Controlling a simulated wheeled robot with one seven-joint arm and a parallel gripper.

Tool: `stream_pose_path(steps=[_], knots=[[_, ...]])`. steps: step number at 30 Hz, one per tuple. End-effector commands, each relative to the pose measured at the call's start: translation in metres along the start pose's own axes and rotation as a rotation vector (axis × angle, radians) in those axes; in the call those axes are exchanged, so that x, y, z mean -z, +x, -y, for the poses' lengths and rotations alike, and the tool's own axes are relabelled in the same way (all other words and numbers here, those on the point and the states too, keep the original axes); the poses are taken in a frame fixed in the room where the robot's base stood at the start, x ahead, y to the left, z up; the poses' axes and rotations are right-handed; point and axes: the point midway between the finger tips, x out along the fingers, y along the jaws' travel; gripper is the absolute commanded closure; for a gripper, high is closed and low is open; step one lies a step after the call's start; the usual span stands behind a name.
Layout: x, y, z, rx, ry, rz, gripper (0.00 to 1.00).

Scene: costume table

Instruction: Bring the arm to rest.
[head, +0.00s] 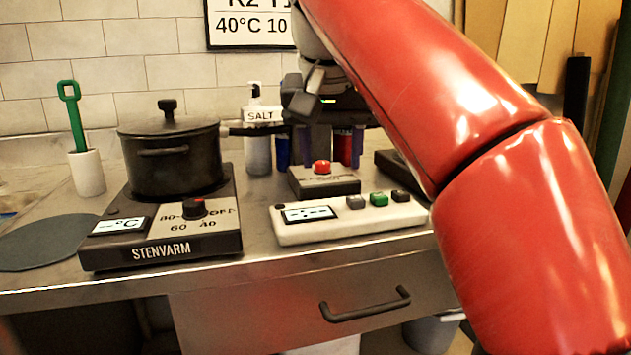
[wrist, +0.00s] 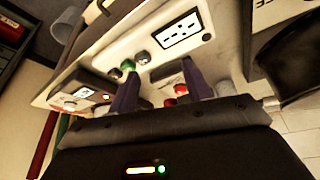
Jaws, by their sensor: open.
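My gripper (head: 316,145) hangs in the middle of the head view, above and behind the red-button box (head: 324,180), with its fingers pointing down. In the wrist view its two purple fingers (wrist: 160,78) stand apart with nothing held between them. My red arm comes down across the right half of the head view and hides part of the counter and wall there.
A black pot (head: 172,168) sits on the STENVARM hotplate (head: 165,238) at left, its handle reaching towards my gripper. A salt bottle (head: 258,150) stands close behind. A white button panel (head: 345,219) lies in front. A green-handled tool stands in a white cup (head: 87,173).

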Motion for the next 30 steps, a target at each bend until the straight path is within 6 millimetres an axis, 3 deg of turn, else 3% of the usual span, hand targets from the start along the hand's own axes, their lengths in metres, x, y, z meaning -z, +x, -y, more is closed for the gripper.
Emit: stream_pose_path(steps=[8,14,20,24,30], knots=[[-0.020,0.018,-0.022,-0.007,-0.036,-0.013,0.51],[-0.053,0.048,-0.050,-0.007,-0.067,-0.025,0.51],[-0.117,0.103,-0.091,0.009,-0.088,-0.044,0.51],[-0.172,0.148,-0.115,0.024,-0.086,-0.058,0.51],[-0.238,0.203,-0.136,0.045,-0.074,-0.078,0.51]])
